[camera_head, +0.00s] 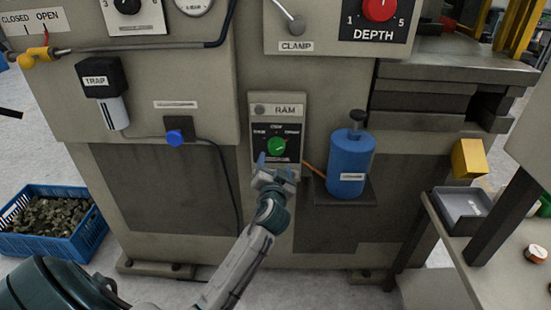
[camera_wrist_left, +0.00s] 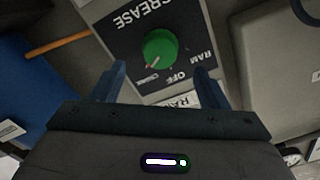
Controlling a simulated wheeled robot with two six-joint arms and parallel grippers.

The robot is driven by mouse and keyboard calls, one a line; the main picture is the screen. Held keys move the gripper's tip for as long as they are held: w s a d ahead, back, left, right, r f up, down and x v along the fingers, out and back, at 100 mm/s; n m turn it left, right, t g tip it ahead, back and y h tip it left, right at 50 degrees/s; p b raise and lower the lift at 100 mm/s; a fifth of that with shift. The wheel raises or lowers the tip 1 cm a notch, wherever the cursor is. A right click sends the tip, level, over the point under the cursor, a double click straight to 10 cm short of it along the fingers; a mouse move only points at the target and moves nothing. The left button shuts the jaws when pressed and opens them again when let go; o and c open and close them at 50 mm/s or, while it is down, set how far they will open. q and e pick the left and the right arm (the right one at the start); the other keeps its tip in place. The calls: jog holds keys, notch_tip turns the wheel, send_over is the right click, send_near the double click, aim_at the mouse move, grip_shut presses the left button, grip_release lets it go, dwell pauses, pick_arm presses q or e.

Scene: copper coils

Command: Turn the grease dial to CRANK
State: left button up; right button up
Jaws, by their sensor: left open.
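The green grease dial (camera_head: 277,146) sits on a dark label plate under a RAM sign on the machine front. In the left wrist view the dial (camera_wrist_left: 160,46) appears upside down, with GREASE, RAM, OFF and CRANK lettering around it. A small light mark on the knob's lower-left edge appears to point toward the CRANK lettering, though it is too small to be certain. My left gripper (camera_head: 276,165) is open just in front of and below the dial. Its fingers (camera_wrist_left: 160,84) are spread wider than the knob, with nothing between them. My right gripper is not in view.
A blue grease bottle (camera_head: 350,160) stands on a dark shelf right of the dial, with an orange tube (camera_head: 313,171) between. A TRAP unit (camera_head: 104,88) and blue knob (camera_head: 176,136) are to the left. A blue crate (camera_head: 52,218) stands on the floor.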

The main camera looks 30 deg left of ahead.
pick_arm(q)
jog(key=v, duration=0.4)
jog(key=shift+s+d, duration=0.15)
jog(key=shift+s, duration=0.1)
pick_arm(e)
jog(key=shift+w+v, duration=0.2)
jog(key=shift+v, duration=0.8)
pick_arm(q)
jog(key=shift+f, duration=0.1)
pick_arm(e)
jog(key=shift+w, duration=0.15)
